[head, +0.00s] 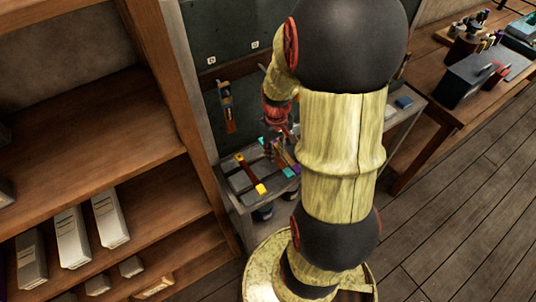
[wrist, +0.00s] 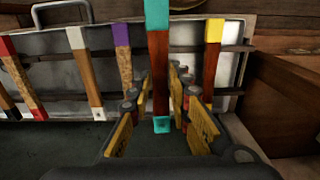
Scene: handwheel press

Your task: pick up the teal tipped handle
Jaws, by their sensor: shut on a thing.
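The teal tipped handle (wrist: 159,65) has a brown shaft with a teal block at each end. In the wrist view it stands between the fingers of my gripper (wrist: 161,88), which is shut on it.
A yellow tipped handle (wrist: 213,50) stands close right of my gripper. A wooden shelf (head: 90,115) is at left in the head view.

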